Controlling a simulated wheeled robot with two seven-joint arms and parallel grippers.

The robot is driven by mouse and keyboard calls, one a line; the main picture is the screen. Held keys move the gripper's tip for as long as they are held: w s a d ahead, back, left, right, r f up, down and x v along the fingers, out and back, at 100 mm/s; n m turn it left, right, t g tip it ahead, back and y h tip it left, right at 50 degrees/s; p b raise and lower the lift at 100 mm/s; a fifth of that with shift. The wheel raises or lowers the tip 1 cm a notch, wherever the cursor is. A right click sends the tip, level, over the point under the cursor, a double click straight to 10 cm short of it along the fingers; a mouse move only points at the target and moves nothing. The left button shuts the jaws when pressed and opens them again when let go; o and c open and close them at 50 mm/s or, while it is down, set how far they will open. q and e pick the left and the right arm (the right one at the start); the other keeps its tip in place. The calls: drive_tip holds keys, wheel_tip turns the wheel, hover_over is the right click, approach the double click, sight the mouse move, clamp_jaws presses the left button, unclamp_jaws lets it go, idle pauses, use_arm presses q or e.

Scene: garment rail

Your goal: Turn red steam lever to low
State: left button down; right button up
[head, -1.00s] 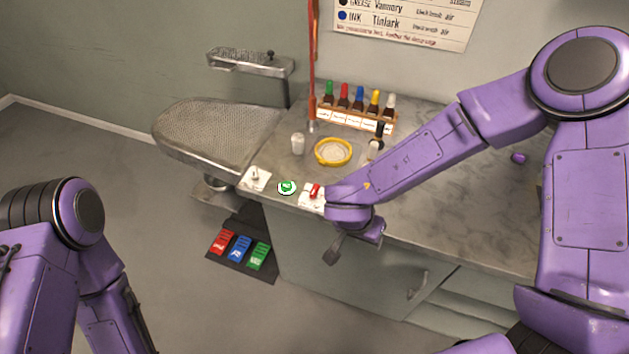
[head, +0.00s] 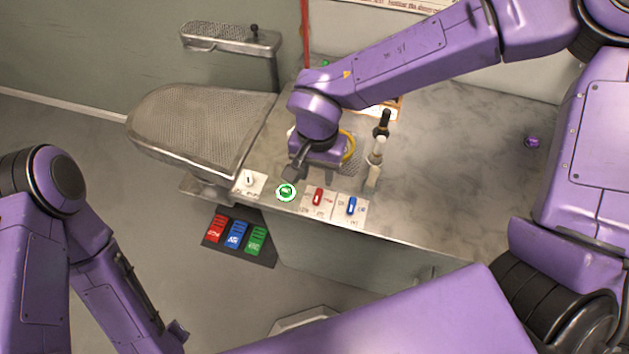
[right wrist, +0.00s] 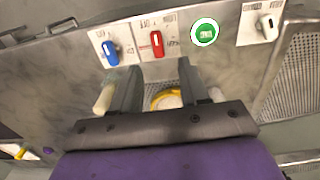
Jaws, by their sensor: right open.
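The red lever (head: 317,198) stands on a white labelled plate at the counter's front edge. Its handle points roughly straight away from the edge; its small labels are too blurred to read. It also shows in the right wrist view (right wrist: 156,44), just beyond the fingers. My right gripper (head: 291,174) is above the counter, behind and left of the red lever in the head view. In the right wrist view its two fingers (right wrist: 158,75) are apart with nothing between them, and the lever is clear of them. My left arm runs off the bottom; its jaws are out of sight.
A blue lever (head: 351,206) sits right of the red one, a round green button (head: 286,192) left, then a white switch plate (head: 249,184). Coloured pedals (head: 237,235) lie below.

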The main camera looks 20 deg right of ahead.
sight(318, 195)
wheel_tip(318, 195, down, 8)
drive_tip(key=shift+s+d+r, duration=0.1)
drive_tip(key=shift+s, duration=0.1)
drive_tip(key=shift+s+r, duration=0.1)
clamp_jaws()
